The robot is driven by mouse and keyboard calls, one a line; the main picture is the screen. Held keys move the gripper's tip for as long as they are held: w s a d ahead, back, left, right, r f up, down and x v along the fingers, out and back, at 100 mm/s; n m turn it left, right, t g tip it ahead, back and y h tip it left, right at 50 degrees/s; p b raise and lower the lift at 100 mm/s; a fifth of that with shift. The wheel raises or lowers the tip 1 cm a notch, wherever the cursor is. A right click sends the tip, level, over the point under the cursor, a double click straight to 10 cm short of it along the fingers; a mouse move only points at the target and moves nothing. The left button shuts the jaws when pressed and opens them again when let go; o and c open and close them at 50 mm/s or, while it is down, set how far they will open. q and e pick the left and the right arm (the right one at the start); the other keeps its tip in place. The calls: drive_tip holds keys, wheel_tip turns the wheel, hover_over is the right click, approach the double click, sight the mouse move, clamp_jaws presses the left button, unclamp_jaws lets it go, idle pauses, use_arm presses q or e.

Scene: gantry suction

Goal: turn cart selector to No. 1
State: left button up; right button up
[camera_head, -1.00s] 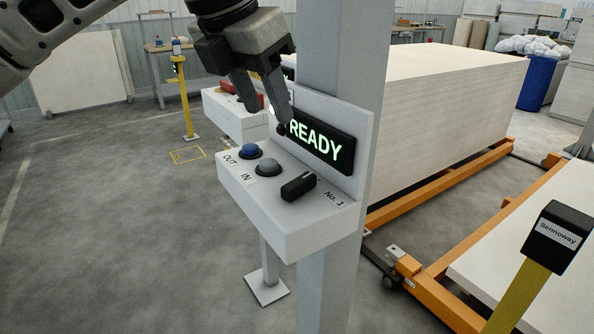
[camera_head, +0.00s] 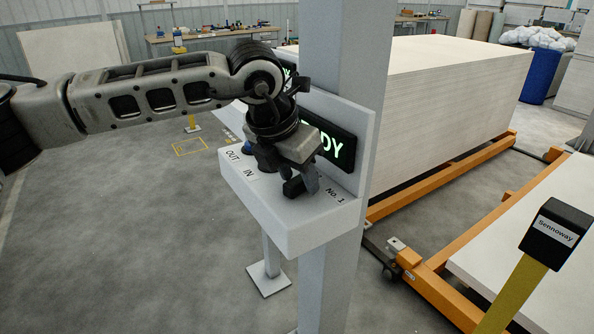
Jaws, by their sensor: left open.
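The black selector knob (camera_head: 294,188) sits on the sloped top of the white control box (camera_head: 285,222), beside the printed "No. 1" label (camera_head: 335,196). My left gripper (camera_head: 291,172) is open and points down right at the knob. One finger overlaps the knob's right side in the picture, and the gripper hides part of the knob. I cannot tell whether the fingers touch it. My right gripper is not in view.
The display (camera_head: 335,148) behind the knob is partly covered by my gripper. The push buttons by OUT and IN are mostly hidden. A grey post (camera_head: 345,60) backs the box. Orange-framed carts with white board stacks (camera_head: 450,95) stand to the right.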

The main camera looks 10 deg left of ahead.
use_arm(q)
drive_tip(key=shift+f, duration=0.1)
clamp_jaws()
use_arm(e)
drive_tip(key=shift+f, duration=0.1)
